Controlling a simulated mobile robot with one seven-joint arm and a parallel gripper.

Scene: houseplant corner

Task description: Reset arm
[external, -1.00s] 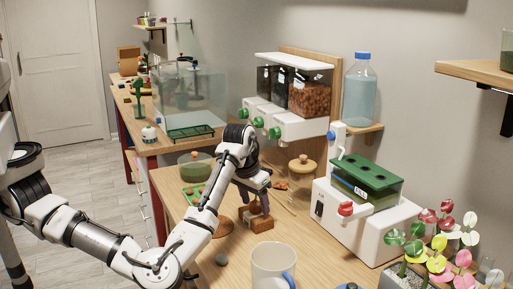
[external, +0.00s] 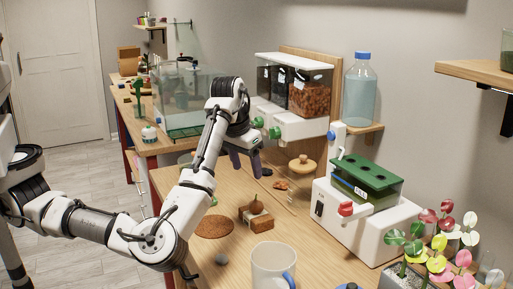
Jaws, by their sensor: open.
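My gripper (external: 247,163) is raised above the wooden worktop (external: 322,262), fingers pointing down. It is open, with nothing seen between its fingers. Below it and apart from it, a small wooden block (external: 262,223) with a round brown object (external: 256,207) at its top stands on the worktop. My arm reaches in from the left and bends high in front of the glass tank.
A brown round mat (external: 214,227), a grey stone (external: 221,259) and a white mug (external: 272,262) lie nearer. Colourful plants (external: 438,243) are front right.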

